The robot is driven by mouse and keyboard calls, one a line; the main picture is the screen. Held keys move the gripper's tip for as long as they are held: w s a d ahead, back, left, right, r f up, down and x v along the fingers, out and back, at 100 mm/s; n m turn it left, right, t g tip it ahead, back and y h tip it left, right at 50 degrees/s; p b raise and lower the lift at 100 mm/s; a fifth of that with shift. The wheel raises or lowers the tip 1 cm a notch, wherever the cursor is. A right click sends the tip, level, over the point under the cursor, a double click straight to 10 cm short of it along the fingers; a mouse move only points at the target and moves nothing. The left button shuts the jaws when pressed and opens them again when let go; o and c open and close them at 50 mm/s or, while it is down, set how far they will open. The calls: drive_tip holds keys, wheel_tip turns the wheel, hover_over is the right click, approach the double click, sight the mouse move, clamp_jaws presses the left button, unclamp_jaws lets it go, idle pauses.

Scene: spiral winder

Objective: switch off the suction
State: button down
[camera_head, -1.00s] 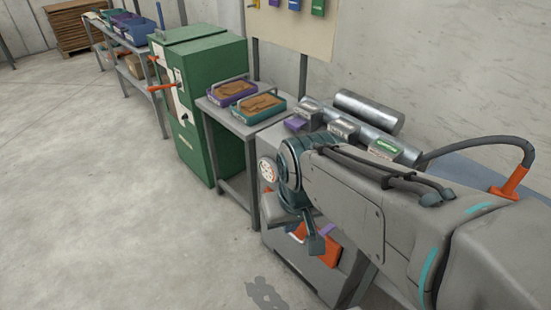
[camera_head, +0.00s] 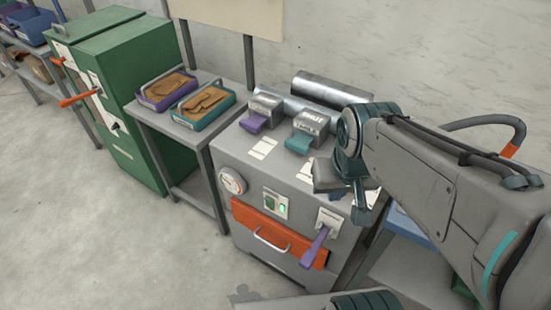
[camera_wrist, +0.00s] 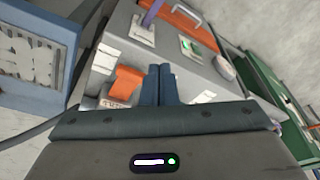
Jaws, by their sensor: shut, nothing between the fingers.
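The grey winder machine (camera_head: 226,157) stands in front of me. Its front panel carries a purple lever (camera_head: 316,245) slanting down from a white plate, a small switch box with a green light (camera_head: 275,203) and a round dial (camera_head: 232,181). I cannot tell for sure which control is the suction's. My gripper (camera_head: 360,212) is above the machine's right front edge, to the right of the lever and apart from it. In the wrist view its fingers (camera_wrist: 160,70) are shut and empty, with the purple lever (camera_wrist: 152,14) and switch box (camera_wrist: 188,45) beyond them.
A purple tab (camera_head: 254,122) and a teal tab (camera_head: 299,143) stick out on the machine's top; an orange tab (camera_wrist: 127,80) shows near my fingers. An orange drawer front (camera_head: 262,231) is below the controls. A green cabinet (camera_head: 138,150) stands left. Open floor lies in front.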

sight(269, 203)
drive_tip(key=shift+s+a, duration=0.1)
drive_tip(key=w+a+f+n+h+b, duration=0.1)
drive_tip(key=w+a+f+n+b, duration=0.2)
drive_tip(key=a+f, duration=0.3)
drive_tip(key=w+a+f+n+h+b, duration=0.1)
drive_tip(key=w+a+f+n+b, duration=0.3)
drive_tip(key=f, duration=0.5)
drive_tip(key=w+a+f+n+t+h+b, duration=0.1)
drive_tip(key=w+a+f+n+b, duration=0.2)
drive_tip(key=w+a+f, duration=0.2)
drive_tip(key=a+f, duration=0.2)
drive_tip(key=a, duration=0.1)
drive_tip(key=shift+w+a+f+n+b, duration=0.25)
drive_tip(key=shift+w+a+n+b, duration=0.05)
drive_tip(key=w+d+f+b, duration=0.1)
drive_tip(key=w+d+f, duration=0.4)
drive_tip(key=f, duration=0.3)
drive_tip(key=shift+w+f, duration=0.3)
drive_tip(key=shift+w, duration=0.45)
